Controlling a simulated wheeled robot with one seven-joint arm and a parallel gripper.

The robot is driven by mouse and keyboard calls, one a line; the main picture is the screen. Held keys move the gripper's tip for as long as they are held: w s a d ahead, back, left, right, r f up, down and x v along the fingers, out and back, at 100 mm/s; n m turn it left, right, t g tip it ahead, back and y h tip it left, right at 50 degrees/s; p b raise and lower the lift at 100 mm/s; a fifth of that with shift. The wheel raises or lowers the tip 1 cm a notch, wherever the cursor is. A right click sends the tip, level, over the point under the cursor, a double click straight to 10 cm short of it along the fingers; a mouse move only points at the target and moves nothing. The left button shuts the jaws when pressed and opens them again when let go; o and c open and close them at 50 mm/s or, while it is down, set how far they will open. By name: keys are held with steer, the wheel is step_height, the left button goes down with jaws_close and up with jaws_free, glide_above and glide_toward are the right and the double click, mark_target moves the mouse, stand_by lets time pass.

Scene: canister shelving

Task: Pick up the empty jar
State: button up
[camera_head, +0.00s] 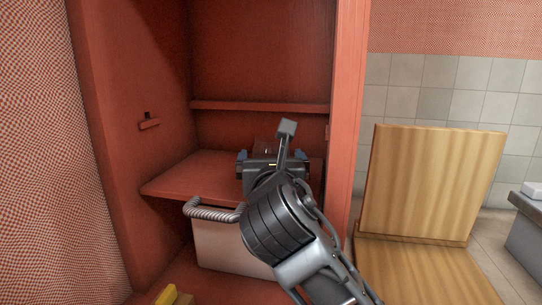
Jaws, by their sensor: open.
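My gripper (271,156) is inside the red cabinet, just above its middle shelf (185,178), pointing away from the camera. Its jaws are open, with a small blue part showing at each side. No jar can be made out clearly. A faint upright shape shows just beyond the gripper, but I cannot tell whether it is the empty jar. My gripper and arm hide much of the right half of the shelf.
A white bin (225,244) with a ribbed grey handle (208,210) stands below the shelf. The red cabinet walls (348,110) close in on both sides. A narrow ledge (255,106) runs across the back. The shelf's left part is clear.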

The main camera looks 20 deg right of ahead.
steer(key=shift+w, duration=0.1)
steer(key=c, duration=1.2)
